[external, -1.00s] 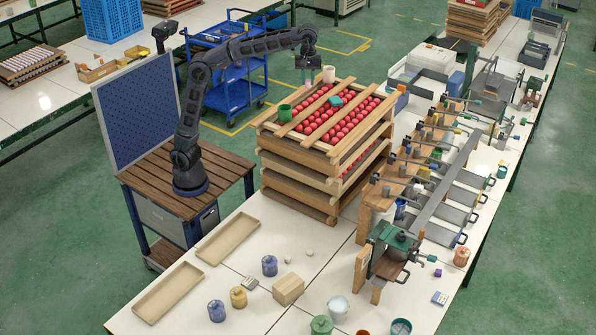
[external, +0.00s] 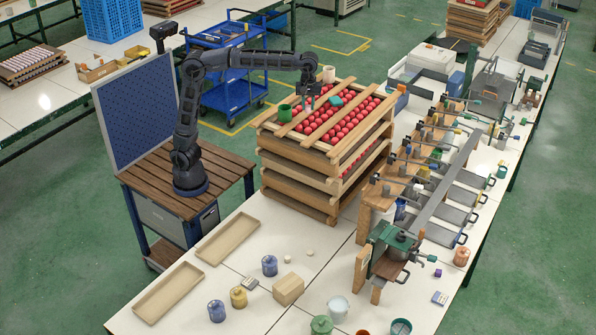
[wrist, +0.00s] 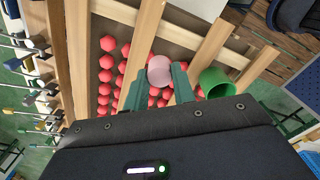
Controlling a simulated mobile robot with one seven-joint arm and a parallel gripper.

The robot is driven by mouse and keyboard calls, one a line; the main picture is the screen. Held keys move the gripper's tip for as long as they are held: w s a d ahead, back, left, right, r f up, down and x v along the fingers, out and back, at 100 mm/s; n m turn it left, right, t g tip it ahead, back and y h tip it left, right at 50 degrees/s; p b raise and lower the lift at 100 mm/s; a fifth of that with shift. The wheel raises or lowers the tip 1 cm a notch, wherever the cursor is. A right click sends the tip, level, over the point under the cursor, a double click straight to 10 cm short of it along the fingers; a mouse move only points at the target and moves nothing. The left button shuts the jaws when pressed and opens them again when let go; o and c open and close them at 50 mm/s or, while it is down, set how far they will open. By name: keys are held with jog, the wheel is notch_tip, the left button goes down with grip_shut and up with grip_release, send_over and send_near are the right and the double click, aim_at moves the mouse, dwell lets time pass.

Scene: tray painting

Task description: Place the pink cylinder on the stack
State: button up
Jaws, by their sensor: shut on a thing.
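The stack of wooden trays (external: 302,181) stands on the white table beside my arm's base. Its top tray holds rows of red balls under wooden slats. In the external view my gripper (external: 309,102) is low over the top tray, between the green cup and the cream cup. In the wrist view my gripper (wrist: 158,80) is shut on the pink cylinder (wrist: 160,68), with a green finger on either side. The pink cylinder is over the top tray; I cannot tell whether it touches a slat.
On the top tray stand a green cup (external: 285,113), also in the wrist view (wrist: 216,83), a cream cup (external: 328,74) and a teal piece (external: 335,101). A row of clamps (external: 440,170) stands right of the stack. A blue cart (external: 233,85) is behind.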

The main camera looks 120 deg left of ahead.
notch_tip(320, 180, down, 12)
jog(key=shift+r, duration=0.15)
dwell(0.4)
jog(key=o, duration=1)
jog(key=shift+c, duration=0.2)
